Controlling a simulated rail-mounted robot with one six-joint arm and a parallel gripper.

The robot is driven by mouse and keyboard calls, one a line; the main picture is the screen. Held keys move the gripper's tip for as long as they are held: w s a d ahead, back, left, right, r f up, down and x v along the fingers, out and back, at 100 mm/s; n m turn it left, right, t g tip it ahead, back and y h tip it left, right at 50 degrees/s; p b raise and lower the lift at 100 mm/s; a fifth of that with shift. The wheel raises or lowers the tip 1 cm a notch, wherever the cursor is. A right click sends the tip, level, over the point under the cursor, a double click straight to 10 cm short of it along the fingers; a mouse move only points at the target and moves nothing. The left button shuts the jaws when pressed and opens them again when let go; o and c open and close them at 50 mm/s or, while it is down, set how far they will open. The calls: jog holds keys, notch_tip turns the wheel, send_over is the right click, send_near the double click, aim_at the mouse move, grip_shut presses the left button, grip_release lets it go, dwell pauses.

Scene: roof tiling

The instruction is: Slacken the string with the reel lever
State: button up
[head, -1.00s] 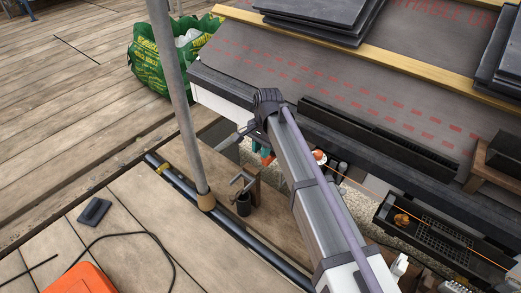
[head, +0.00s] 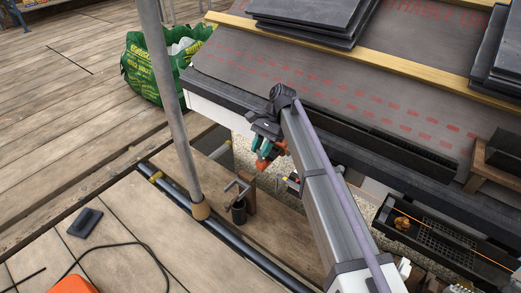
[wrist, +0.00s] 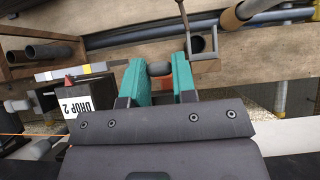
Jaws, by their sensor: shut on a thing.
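My gripper (head: 264,153) has teal fingers and is over the gap by the roof's lower edge, above the pale gravel. In the wrist view its fingers (wrist: 160,72) are shut on a grey rounded piece (wrist: 159,68), with an orange-brown part (wrist: 160,84) behind it. Whether this piece is the reel lever cannot be told. Orange parts (head: 263,163) show at the fingers in the head view. The orange string (head: 455,243) runs straight along the dark gutter at the right; it also shows at the wrist view's left edge (wrist: 9,133). My arm may hide part of it.
A dark pipe (head: 225,233) lies along the boards. Slates (head: 310,18) lie on the roof. A box marked DROP 2 (wrist: 78,104) is left of my fingers.

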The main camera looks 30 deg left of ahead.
jog(key=o, duration=0.9)
notch_tip(320, 180, up, 10)
jog(key=p, duration=1)
